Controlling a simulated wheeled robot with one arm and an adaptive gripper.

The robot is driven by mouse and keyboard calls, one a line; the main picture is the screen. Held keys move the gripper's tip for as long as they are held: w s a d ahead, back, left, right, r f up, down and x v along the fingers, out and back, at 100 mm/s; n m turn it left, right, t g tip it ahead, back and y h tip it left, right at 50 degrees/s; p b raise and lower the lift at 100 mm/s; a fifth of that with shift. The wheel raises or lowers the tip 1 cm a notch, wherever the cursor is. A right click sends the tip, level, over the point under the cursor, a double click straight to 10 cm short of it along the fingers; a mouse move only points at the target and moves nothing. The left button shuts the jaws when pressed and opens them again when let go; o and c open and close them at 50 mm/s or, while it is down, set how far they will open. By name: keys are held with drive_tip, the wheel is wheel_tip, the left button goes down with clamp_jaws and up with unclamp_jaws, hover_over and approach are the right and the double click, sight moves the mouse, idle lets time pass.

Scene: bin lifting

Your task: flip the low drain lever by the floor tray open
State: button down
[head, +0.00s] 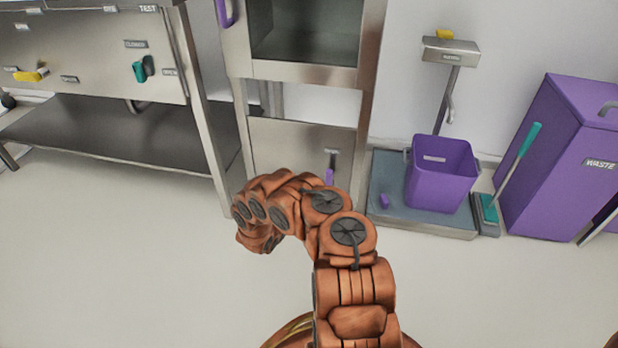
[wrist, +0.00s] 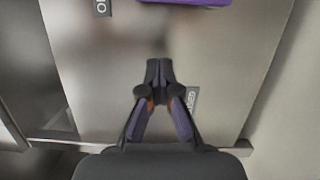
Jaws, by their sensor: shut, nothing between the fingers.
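A low lever with a purple grip (head: 329,176) hangs on the lower steel panel (head: 285,150), left of the grey floor tray (head: 385,165). The lever's grip points down in the head view. In the wrist view my gripper (wrist: 160,65) is shut and empty in front of a steel panel. A purple piece (wrist: 188,2) is cut off by the top edge there; I cannot tell if it is the lever. A small label (wrist: 192,98) shows beside the fingers, partly hidden. In the head view my arm hides the gripper.
A purple bin (head: 440,175) and a small purple object (head: 384,201) stand on the tray. A teal-handled brush (head: 510,170) and a purple waste container (head: 560,150) are at right. A steel bench (head: 100,130) is at left. The front floor is clear.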

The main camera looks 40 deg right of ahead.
drive_tip(key=shift+p+v, duration=0.55)
drive_tip(key=shift+v, duration=1.65)
